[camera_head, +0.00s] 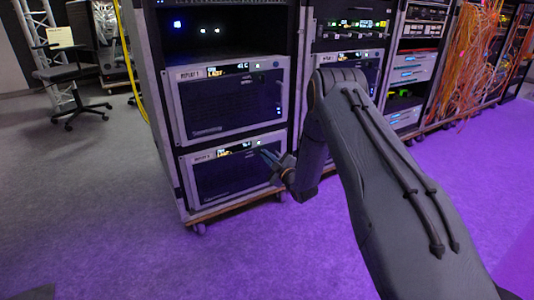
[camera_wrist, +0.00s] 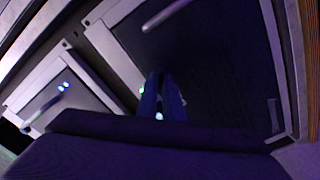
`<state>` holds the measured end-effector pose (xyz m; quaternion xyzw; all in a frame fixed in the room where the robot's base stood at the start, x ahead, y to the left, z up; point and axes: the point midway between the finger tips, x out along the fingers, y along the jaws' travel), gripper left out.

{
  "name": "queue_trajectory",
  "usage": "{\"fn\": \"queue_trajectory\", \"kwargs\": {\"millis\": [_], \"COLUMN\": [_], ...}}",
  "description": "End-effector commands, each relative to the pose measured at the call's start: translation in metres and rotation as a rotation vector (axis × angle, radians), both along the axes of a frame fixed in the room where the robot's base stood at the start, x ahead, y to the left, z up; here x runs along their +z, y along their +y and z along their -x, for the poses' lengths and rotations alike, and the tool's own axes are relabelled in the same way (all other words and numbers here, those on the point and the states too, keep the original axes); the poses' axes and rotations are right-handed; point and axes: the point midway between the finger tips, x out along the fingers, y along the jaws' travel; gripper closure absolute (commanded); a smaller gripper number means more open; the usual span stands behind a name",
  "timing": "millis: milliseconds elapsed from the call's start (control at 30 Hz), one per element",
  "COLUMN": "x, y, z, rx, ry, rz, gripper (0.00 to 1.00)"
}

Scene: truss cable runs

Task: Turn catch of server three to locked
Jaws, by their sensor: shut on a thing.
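My gripper (camera_head: 275,162) is at the upper right part of the lower server (camera_head: 228,180) in the near rack. The label on that server is too small to read surely. In the wrist view my gripper (camera_wrist: 161,84) shows as two dark blue fingers close together against the server front (camera_wrist: 215,60). It is shut on the catch, which is mostly hidden between the fingers. A small white light shows low between them. Whether the catch stands at locked or not cannot be seen.
A second server (camera_head: 232,100) sits just above in the same rack, with lit displays. A bar-like handle (camera_wrist: 165,14) crosses the server front in the wrist view. More racks and orange cables (camera_head: 480,50) stand to the right. Open carpet (camera_head: 90,180) lies left, with a chair (camera_head: 75,75).

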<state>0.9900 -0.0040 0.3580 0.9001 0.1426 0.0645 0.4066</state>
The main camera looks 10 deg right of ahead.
Motion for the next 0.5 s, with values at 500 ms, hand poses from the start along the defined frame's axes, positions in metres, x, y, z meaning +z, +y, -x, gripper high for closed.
{"fn": "queue_trajectory", "kwargs": {"millis": [500], "x": [0.001], "y": [-0.0001], "z": [0.0005], "rx": [-0.001], "ry": [0.15], "rz": [-0.459], "gripper": [1.0]}}
